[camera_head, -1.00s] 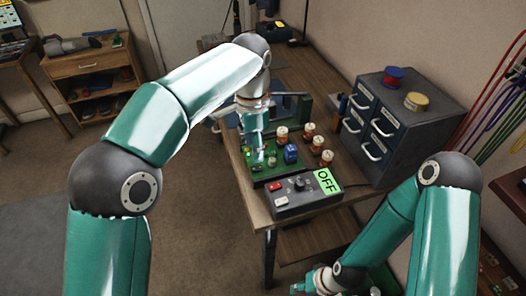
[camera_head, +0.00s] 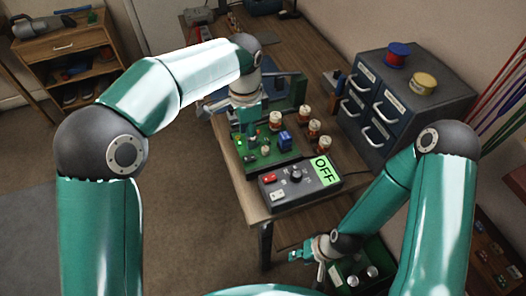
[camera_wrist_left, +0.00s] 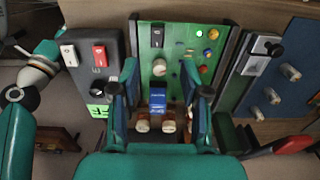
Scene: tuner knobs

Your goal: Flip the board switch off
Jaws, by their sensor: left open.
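The green board (camera_head: 270,163) lies on the workbench, with lit lamps, small knobs and a blue block (camera_head: 285,141). In the left wrist view, the board (camera_wrist_left: 143,60) has a dark rocker switch (camera_wrist_left: 157,36) at its top edge. Green and yellow lamps glow beside it. My left gripper (camera_head: 246,128) is above the board's far-left part, fingers pointing down. In the left wrist view, my left gripper (camera_wrist_left: 160,75) is open and empty, with the blue block (camera_wrist_left: 158,101) showing between its fingers. My right gripper (camera_head: 305,254) is low beside the bench's front edge; its jaws are unclear.
A grey control box (camera_head: 292,192) with red and white switches, a dial and a green OFF label (camera_head: 323,170) stands in front of the board. Several orange jars (camera_head: 314,127) stand to the right. A drawer cabinet (camera_head: 395,110) stands at the right.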

